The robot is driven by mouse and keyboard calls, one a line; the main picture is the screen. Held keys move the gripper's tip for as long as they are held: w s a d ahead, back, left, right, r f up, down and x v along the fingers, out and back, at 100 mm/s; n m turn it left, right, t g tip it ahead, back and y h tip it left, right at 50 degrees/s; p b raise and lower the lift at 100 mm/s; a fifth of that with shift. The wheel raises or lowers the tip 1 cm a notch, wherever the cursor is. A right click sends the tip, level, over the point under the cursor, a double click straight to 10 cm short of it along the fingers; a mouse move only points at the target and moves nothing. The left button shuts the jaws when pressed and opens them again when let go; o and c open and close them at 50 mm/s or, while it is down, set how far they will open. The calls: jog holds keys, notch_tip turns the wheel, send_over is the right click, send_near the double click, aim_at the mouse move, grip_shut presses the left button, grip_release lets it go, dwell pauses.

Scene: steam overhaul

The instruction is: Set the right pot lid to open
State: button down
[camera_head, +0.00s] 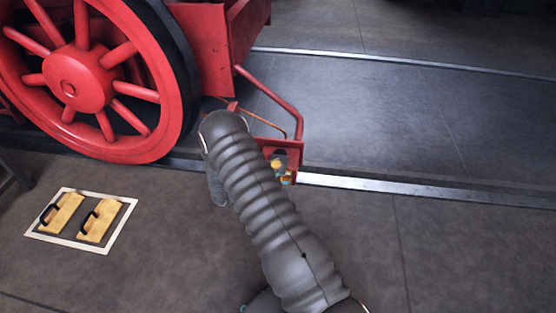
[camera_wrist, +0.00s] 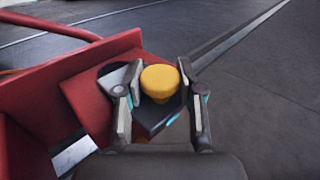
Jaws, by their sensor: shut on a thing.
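The pot lid's yellow knob (camera_wrist: 160,82) is between the two fingers of my gripper (camera_wrist: 159,68) in the wrist view. My gripper is shut on this knob. Under the knob is a dark flat lid plate (camera_wrist: 152,116), partly hidden by the fingers. A dark rounded patch lies left of the knob on a red bracket (camera_wrist: 86,98); I cannot tell whether it is an opening. In the head view the yellow knob (camera_head: 275,164) shows small beside the red bracket (camera_head: 292,150), and my arm hides most of my gripper.
A red spoked wheel (camera_head: 70,88) stands at the left, with a red bent rail (camera_head: 283,100) above the bracket. A steel track rail (camera_head: 400,187) runs along the floor. A white-framed floor panel (camera_head: 122,219) holds two yellow blocks with black handles. The floor at the right is clear.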

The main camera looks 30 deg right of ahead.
jog(key=shift+s+a, duration=0.15)
jog(key=shift+s, duration=0.4)
jog(key=c, duration=0.7)
grip_release()
jog(key=shift+a, duration=0.15)
jog(key=s+a, duration=0.2)
jog(key=a, duration=0.9)
jog(key=shift+s+a, duration=0.15)
jog(key=shift+a, duration=0.25)
